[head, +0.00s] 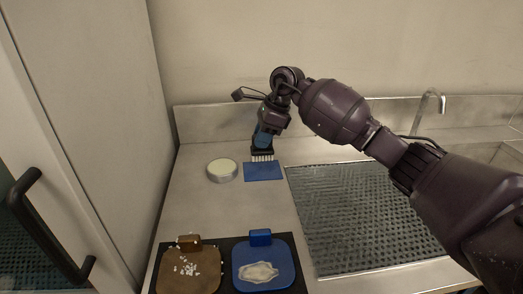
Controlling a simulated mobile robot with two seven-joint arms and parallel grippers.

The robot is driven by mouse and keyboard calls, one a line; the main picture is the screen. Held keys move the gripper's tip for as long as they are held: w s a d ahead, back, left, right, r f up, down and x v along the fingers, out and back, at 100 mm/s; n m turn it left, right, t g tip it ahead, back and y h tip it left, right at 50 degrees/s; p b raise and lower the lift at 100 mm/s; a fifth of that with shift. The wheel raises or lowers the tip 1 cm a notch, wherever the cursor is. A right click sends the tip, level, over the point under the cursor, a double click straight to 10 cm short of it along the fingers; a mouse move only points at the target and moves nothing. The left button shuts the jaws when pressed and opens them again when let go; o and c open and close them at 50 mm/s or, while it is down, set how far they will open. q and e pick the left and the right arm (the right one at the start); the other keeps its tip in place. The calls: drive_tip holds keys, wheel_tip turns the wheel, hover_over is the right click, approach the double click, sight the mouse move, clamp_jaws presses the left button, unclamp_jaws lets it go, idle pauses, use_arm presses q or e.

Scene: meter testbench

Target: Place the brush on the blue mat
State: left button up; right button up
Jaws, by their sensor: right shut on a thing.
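My right arm reaches in from the right side of the head view. My right gripper (269,128) is shut on the blue handle of the brush (262,154), which hangs upright with its pale bristles down. The bristles are over the back edge of the small blue mat (264,173) on the counter. I cannot tell whether the bristles touch the mat. My left gripper is not in view.
A round tin (222,170) with a pale top stands just left of the mat. A brown board (189,272) with white bits and a blue board (264,272) with a pale smear lie in front. A perforated sink (352,215) and a tap (428,108) are at right. A tall cabinet (85,100) closes the left.

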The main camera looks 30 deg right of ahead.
sight(262, 150)
wheel_tip(262, 150, down, 4)
drive_tip(key=shift+f, duration=0.1)
idle(0.4)
drive_tip(key=shift+f, duration=0.2)
drive_tip(key=o, duration=0.9)
drive_tip(key=shift+r, duration=0.15)
